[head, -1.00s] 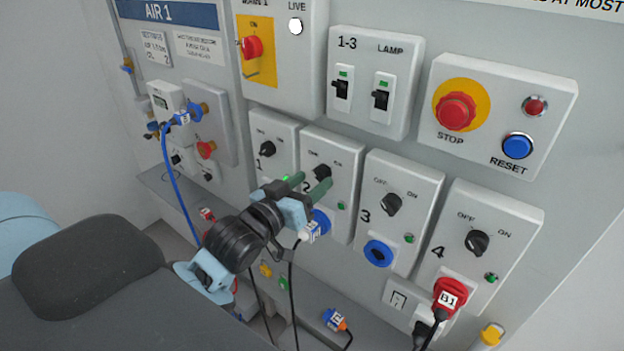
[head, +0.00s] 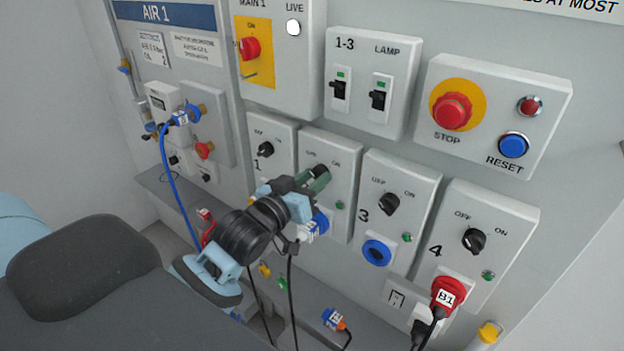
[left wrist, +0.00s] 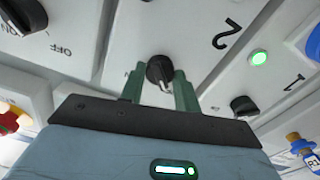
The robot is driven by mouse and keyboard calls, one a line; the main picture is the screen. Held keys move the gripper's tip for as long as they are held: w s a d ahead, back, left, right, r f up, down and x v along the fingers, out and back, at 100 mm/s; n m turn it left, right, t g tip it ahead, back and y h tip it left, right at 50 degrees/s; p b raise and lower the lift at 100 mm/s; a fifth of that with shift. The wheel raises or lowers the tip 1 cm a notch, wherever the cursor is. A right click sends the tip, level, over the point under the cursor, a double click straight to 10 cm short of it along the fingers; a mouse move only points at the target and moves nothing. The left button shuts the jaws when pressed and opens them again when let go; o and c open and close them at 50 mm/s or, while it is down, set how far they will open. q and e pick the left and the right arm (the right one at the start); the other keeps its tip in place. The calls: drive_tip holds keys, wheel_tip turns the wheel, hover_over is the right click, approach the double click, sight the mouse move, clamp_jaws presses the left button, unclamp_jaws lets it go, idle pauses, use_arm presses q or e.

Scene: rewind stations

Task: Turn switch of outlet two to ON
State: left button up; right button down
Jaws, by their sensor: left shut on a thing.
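The black rotary switch of outlet two (left wrist: 158,72) sits between the green fingertips of my left gripper (left wrist: 160,88) in the left wrist view. In the head view its top (head: 321,170) shows just beyond the fingertips of my left gripper (head: 314,178). The gripper is shut on this knob. The outlet two box (head: 343,180) has OFF and ON marks above the knob, partly hidden by the gripper. My right gripper is not in view.
The outlet one switch (head: 265,149) is close on the left, the outlet three switch (head: 389,203) on the right. A blue plug (head: 320,222) with a black cable hangs just below my left gripper. The emergency stop button (head: 452,111) is farther up right.

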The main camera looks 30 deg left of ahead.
use_arm(q)
drive_tip(key=m, duration=0.4)
drive_tip(key=shift+m, duration=0.4)
drive_tip(key=m, duration=0.4)
drive_tip(key=shift+m, duration=0.3)
drive_tip(key=m, duration=0.4)
drive_tip(key=shift+m, duration=2.3)
drive_tip(key=o, duration=1)
